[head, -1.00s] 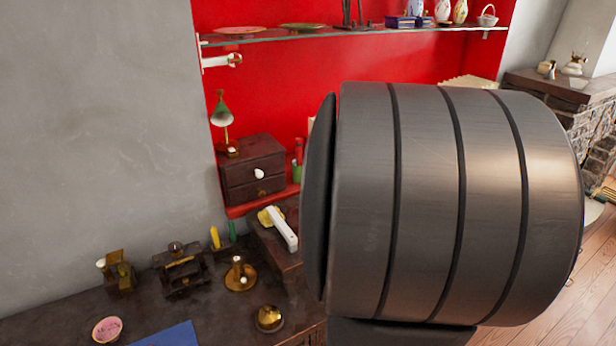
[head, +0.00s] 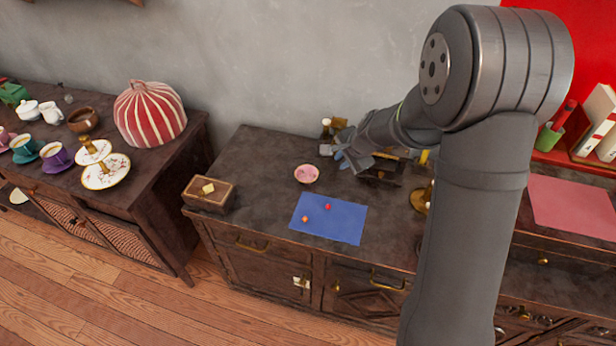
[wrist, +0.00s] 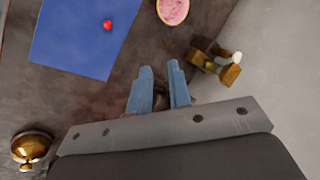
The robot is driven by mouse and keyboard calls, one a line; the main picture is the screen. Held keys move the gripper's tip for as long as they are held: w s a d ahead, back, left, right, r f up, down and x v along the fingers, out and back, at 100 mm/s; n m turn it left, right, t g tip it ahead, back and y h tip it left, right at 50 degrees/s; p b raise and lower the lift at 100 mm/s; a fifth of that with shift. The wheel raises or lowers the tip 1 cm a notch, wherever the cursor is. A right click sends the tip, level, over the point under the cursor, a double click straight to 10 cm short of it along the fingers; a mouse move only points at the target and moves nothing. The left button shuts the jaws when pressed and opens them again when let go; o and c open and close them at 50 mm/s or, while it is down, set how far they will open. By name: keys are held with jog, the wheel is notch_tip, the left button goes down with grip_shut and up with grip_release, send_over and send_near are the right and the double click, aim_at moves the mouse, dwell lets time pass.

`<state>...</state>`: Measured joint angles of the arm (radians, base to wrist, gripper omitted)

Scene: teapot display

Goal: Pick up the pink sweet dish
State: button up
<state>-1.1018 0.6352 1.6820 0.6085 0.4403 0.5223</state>
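The pink sweet dish (head: 306,173) is a small round bowl with a pale rim. It stands on the dark cabinet top, behind the blue mat (head: 345,222). In the wrist view the dish (wrist: 173,11) is at the top edge, partly cut off, ahead of the fingers. My gripper (head: 342,160) is to the right of the dish and apart from it. In the wrist view my gripper (wrist: 160,80) shows two blue fingers apart with nothing between them.
A small brass and dark wood item (wrist: 215,64) stands right of my fingers. A brass bell-like object (wrist: 30,147) is at lower left. Two small sweets lie on the blue mat, one a red sweet (head: 327,207). A wooden box (head: 209,193) stands at the cabinet's left end.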

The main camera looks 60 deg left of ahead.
jog(key=s+a+f, duration=0.2)
jog(key=s, duration=0.1)
send_near(314, 180)
jog(key=x, duration=0.3)
jog(key=shift+s+d, duration=0.1)
jog(key=shift+s, duration=0.15)
jog(key=shift+x, duration=3.15)
jog(key=shift+r, duration=0.1)
grip_shut()
